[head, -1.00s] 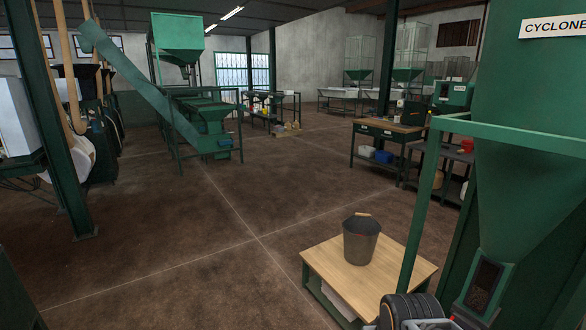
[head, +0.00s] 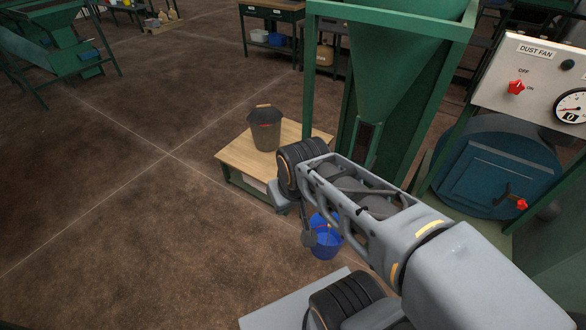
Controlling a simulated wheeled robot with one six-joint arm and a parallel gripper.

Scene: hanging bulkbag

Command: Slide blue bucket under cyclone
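The blue bucket (head: 327,246) is low in the middle of the head view, partly hidden behind my arm. The green cyclone (head: 400,55) hangs in its green frame above and to the right of the bucket, and its narrow lower outlet (head: 367,142) is partly covered by my arm. My gripper (head: 309,239) points down at the bucket's left rim and overlaps it in the picture. I cannot tell whether it touches the bucket, or whether its fingers are open or shut.
A low wooden-topped table (head: 240,155) with a dark bucket (head: 264,130) stands left of the cyclone frame. A dust fan panel (head: 535,85) and a round blue door (head: 495,170) are at the right.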

